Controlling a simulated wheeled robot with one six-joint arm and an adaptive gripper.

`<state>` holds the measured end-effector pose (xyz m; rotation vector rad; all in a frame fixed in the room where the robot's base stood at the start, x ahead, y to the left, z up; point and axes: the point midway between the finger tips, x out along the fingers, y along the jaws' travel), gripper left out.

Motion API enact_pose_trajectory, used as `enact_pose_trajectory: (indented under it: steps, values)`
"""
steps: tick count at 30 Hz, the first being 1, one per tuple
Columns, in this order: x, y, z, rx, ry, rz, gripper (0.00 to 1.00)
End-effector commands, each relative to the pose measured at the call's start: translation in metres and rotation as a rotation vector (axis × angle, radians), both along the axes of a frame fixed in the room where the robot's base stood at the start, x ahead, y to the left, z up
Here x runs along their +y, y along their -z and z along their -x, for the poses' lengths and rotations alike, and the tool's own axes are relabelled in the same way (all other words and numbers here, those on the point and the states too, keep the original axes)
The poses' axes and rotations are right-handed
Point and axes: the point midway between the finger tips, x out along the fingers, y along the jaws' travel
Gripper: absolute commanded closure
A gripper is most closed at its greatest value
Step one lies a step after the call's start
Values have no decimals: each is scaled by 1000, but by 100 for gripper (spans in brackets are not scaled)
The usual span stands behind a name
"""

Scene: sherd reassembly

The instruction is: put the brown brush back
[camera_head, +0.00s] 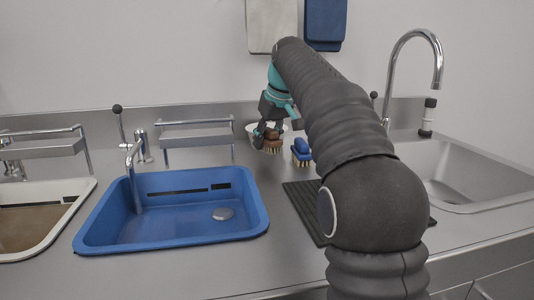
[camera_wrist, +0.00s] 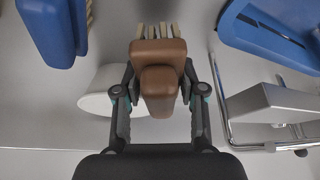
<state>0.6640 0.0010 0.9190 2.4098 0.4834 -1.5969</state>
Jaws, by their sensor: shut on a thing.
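The brown brush (camera_head: 272,143) has a brown handle and pale bristles. My gripper (camera_head: 266,131) is shut on its handle, behind and right of the blue basin. In the wrist view the brown brush (camera_wrist: 160,75) sits between the two fingers of my gripper (camera_wrist: 160,98), with its bristles pointing away. In the head view I cannot tell whether the bristles touch the counter. A white bowl (camera_head: 252,130) is just behind the brush; in the wrist view the bowl (camera_wrist: 97,93) lies partly hidden under the gripper.
A blue brush (camera_head: 302,152) stands close to the right of the brown one. A blue basin (camera_head: 256,200) is to the left, with a metal rack (camera_head: 196,133) behind it. A dark ribbed mat (camera_head: 305,205) and a steel sink (camera_head: 480,180) are to the right.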

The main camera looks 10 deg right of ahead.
Motion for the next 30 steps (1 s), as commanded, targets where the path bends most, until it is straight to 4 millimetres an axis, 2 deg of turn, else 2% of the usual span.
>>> enact_pose_trajectory:
  steps: [3,7,20,21,23,24,30]
  values:
    - [0,19,1,1,0,0,92]
    - [0,34,1,1,-1,1,92]
    - [0,39,1,1,-1,1,92]
    - [0,39,1,1,-1,1,55]
    - [0,39,1,1,-1,1,40]
    - [0,39,1,1,-1,1,35]
    - [0,39,1,1,-1,1,35]
